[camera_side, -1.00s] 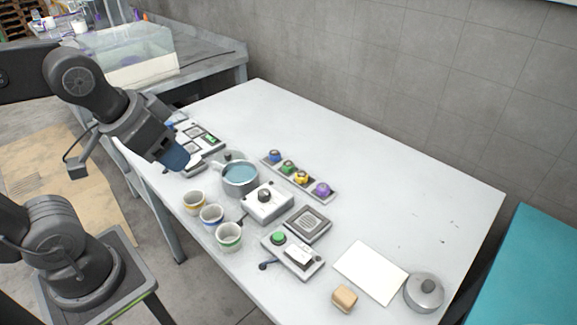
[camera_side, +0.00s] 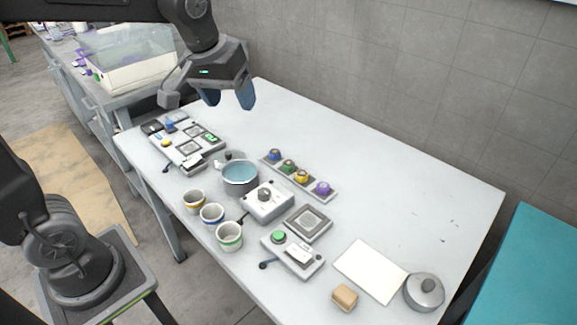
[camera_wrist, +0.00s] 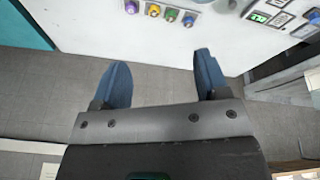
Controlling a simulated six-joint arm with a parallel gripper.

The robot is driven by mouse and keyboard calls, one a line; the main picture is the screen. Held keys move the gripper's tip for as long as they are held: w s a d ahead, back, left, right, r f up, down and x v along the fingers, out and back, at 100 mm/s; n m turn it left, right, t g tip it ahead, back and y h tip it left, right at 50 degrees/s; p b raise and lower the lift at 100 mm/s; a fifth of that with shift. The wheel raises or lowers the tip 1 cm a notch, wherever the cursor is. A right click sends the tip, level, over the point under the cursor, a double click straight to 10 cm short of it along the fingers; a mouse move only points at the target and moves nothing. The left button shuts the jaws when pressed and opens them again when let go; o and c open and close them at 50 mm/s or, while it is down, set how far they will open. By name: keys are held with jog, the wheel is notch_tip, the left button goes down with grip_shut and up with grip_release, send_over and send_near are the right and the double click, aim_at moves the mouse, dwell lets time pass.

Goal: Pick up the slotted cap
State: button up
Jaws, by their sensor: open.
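No part can be made out for certain as the slotted cap; slots are too small to tell. Several small coloured cap-like pieces stand in a row on a narrow grey tray (camera_side: 312,183): blue (camera_side: 275,155), green (camera_side: 288,166), yellow (camera_side: 301,176) and purple (camera_side: 322,188). In the wrist view the purple piece (camera_wrist: 131,7), yellow piece (camera_wrist: 153,10), green piece (camera_wrist: 170,15) and blue piece (camera_wrist: 189,20) show at the top edge. My gripper (camera_side: 230,100) is open and empty, raised over the table's far left end, apart from the row. Its blue fingers (camera_wrist: 162,62) are spread wide.
A pot of blue liquid (camera_side: 240,178), several striped cups (camera_side: 212,214), a knob box (camera_side: 268,203) and a green-button box (camera_side: 292,255) crowd the middle. A panel (camera_side: 186,145) lies left. A white sheet (camera_side: 370,270), wooden block (camera_side: 345,297) and lid (camera_side: 424,292) lie right. The table's back right is clear.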

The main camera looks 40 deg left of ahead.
jog(key=w+a+f+n+g, duration=0.1)
jog(key=w+a+f+n, duration=0.15)
jog(key=w, duration=0.45)
jog(key=w+a+f+n+g, duration=0.1)
jog(key=w+f+n, duration=0.15)
jog(key=w, duration=0.45)
jog(key=n+g, duration=0.2)
jog(key=n, duration=0.1)
send_over(288, 161)
notch_tip(288, 161, down, 13)
notch_tip(288, 161, down, 8)
jog(key=shift+w+f, duration=0.15)
jog(key=shift+f, duration=2.75)
jog(key=c, duration=1)
jog(key=shift+r, duration=0.1)
